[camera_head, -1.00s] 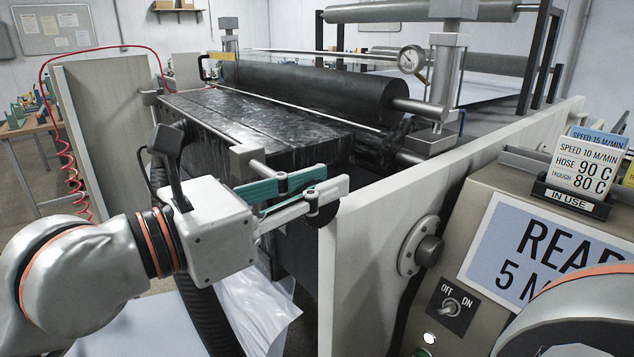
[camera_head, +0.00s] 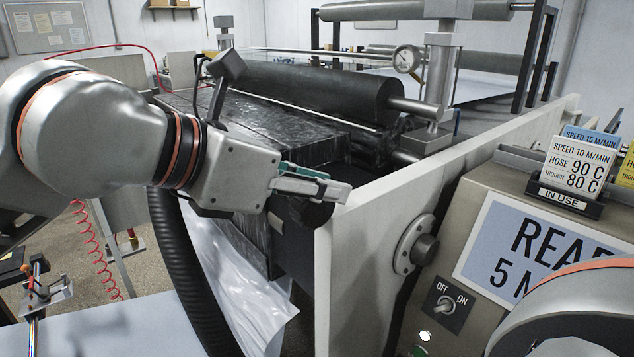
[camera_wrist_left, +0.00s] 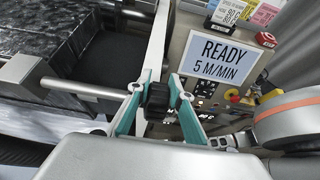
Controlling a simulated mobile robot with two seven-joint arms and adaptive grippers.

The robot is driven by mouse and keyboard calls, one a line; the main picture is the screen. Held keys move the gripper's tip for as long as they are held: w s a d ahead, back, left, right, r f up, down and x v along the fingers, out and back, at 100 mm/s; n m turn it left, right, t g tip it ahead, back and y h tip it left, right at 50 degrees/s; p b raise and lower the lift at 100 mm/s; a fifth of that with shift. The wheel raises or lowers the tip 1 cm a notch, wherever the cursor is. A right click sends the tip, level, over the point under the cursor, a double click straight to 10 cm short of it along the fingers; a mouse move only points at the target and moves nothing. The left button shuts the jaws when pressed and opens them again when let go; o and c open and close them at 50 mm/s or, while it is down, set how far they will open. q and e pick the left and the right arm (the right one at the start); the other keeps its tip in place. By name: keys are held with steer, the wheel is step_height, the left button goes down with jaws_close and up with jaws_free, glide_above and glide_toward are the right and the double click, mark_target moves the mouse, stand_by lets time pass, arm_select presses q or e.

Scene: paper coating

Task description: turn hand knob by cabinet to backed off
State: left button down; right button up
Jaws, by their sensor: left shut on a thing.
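The black hand knob (camera_wrist_left: 157,102) sits at the end of a metal shaft (camera_wrist_left: 85,88) in the left wrist view. In the head view its dark round edge (camera_head: 317,214) shows beside the near end of the pale side frame, partly hidden by my fingers. My left gripper (camera_head: 322,184) is shut on the knob. In the left wrist view its teal-padded fingers (camera_wrist_left: 160,88) lie on either side of the knob. The knob's pointer or marks, if any, cannot be made out.
The black trough (camera_head: 240,125) and dark roller (camera_head: 320,90) lie behind the knob. The pale side frame (camera_head: 350,260) runs close on the right. A control cabinet (camera_head: 470,210) reads READY 5 M/MIN. A black hose (camera_head: 185,270) hangs below my left arm.

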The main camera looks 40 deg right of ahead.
arm_select(q)
steer(key=shift+d+f+y+p, duration=0.1)
steer(key=shift+d+y+p, duration=0.15)
steer(key=shift+y+p, duration=0.65)
steer(key=shift+f+y+b, duration=0.1)
steer(key=shift+y+b, duration=0.2)
steer(key=shift+y, duration=0.1)
steer(key=c, duration=1.8)
jaws_free()
steer(key=v, duration=1.2)
